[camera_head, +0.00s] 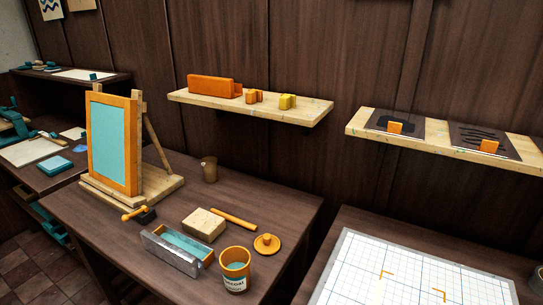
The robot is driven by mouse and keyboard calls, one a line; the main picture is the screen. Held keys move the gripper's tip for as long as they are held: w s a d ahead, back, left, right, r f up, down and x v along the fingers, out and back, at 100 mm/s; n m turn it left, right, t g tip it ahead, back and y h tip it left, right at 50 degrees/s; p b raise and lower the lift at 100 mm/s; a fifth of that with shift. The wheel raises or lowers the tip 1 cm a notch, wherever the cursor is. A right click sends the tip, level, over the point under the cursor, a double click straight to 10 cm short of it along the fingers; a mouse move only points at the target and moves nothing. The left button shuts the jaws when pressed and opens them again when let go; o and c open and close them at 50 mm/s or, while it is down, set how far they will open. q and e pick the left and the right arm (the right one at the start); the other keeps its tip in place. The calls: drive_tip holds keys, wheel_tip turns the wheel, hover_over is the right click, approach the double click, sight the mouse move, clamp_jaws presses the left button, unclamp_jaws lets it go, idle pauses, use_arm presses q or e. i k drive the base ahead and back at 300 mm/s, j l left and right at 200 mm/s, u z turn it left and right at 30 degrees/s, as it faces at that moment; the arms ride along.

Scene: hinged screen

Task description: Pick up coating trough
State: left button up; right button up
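A long silver trough (170,254) with a teal inside lies near the front edge of the wooden table, and it looks like the coating trough. It lies at a slant, its right end nearest the orange pot. An upright orange-framed screen (113,145) with a teal mesh stands on a wooden base behind it to the left. Neither of my grippers shows in the head view.
An orange pot (235,281) with teal contents stands close to the trough's right end. A tan block (204,224), an orange rod (233,218) and an orange lid (267,244) lie behind. A wall shelf (310,114) overhangs the table's back. Free tabletop shows left of the trough.

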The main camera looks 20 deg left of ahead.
sight(188, 256)
drive_tip(key=u, duration=1.35)
